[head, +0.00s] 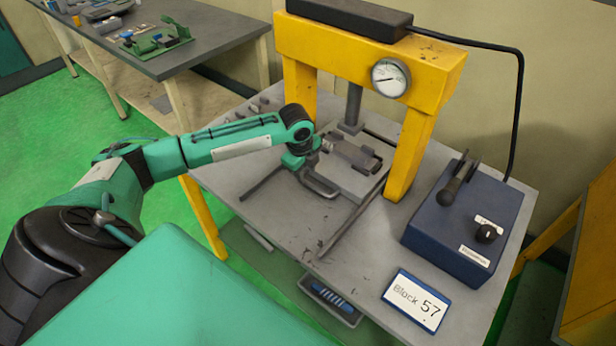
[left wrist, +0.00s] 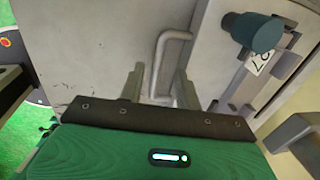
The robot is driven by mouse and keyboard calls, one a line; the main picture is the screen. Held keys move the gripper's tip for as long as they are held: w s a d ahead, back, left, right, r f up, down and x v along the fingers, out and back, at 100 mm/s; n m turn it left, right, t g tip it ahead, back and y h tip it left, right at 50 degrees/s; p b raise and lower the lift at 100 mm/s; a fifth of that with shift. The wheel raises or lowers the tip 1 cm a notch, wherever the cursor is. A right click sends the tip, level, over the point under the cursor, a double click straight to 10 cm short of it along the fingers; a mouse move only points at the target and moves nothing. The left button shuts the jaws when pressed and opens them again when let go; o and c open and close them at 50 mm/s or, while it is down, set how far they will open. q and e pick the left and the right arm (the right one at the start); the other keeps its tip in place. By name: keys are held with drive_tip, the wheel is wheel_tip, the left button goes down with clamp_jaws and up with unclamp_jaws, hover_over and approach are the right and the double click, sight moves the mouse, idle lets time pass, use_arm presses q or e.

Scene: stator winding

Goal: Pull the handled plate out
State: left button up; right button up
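The handled plate (head: 352,183) lies flat on the grey table under the yellow press, with its dark handle (head: 320,186) toward the front left. A dark grey part (head: 350,153) sits on the plate. My left gripper (head: 303,160) is low over the plate beside the handle. In the left wrist view its two fingers (left wrist: 160,86) are apart, and the light grey handle (left wrist: 174,35) runs down into the gap between them. Whether the fingers touch the handle cannot be told. My right gripper is not in view.
The yellow press (head: 440,65) with a round gauge (head: 390,78) straddles the plate. Dark rails (head: 348,220) lie on the table beside it. A blue control box (head: 465,222) with a lever and a "Block 57" sign (head: 416,302) stand to the right. The table's front is mostly clear.

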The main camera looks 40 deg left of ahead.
sight(308, 183)
use_arm(q)
drive_tip(key=shift+w+f, duration=0.2)
drive_tip(key=shift+f, duration=0.9)
drive_tip(key=shift+w+f, duration=0.15)
drive_tip(key=shift+f, duration=0.95)
drive_tip(key=shift+c, duration=0.2)
clamp_jaws()
